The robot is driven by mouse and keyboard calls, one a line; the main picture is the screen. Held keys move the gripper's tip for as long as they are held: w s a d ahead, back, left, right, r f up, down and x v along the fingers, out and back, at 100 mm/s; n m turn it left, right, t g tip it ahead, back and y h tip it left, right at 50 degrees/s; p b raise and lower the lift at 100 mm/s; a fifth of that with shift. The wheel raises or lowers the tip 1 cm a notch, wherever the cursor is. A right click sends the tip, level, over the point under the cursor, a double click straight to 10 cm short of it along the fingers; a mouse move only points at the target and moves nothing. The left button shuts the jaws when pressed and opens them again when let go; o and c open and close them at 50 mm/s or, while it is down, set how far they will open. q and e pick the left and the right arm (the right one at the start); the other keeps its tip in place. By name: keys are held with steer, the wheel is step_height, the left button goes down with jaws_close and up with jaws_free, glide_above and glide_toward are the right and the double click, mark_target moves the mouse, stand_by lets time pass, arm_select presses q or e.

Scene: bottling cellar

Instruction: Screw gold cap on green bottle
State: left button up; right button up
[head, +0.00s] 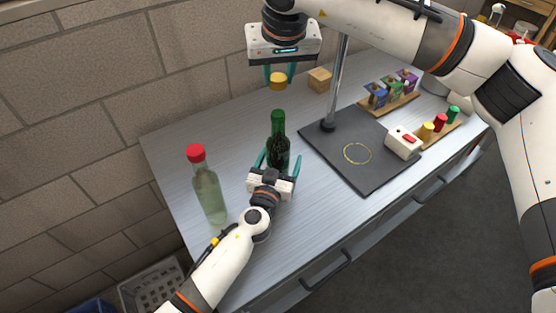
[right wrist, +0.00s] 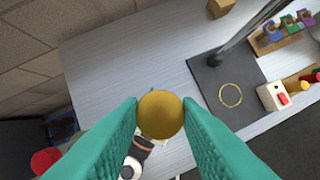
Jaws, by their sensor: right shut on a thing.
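The green bottle (head: 278,132) stands upright on the table, its neck bare. My left gripper (head: 279,160) is low on its body, one finger on each side, with a small gap that makes it look open. My right gripper (head: 279,78) points down above the bottle, shut on the gold cap (head: 278,84). The cap hangs above the bottle mouth, apart from it. In the right wrist view the cap (right wrist: 160,114) sits between the teal fingertips and hides the bottle beneath.
A pale bottle with a red cap (head: 207,190) stands at the left. A dark mat (head: 350,172) with a yellow ring and a metal post (head: 337,85) lies to the right. A wooden block (head: 319,79), a white box with a red button (head: 403,142) and cap racks are beyond.

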arm_select(q)
steer(key=c, duration=1.4)
arm_select(e)
glide_above(278, 112)
steer(key=s, duration=0.1)
steer(key=shift+f, duration=2.5)
steer(key=shift+f, duration=0.9)
steer(key=shift+f, duration=0.55)
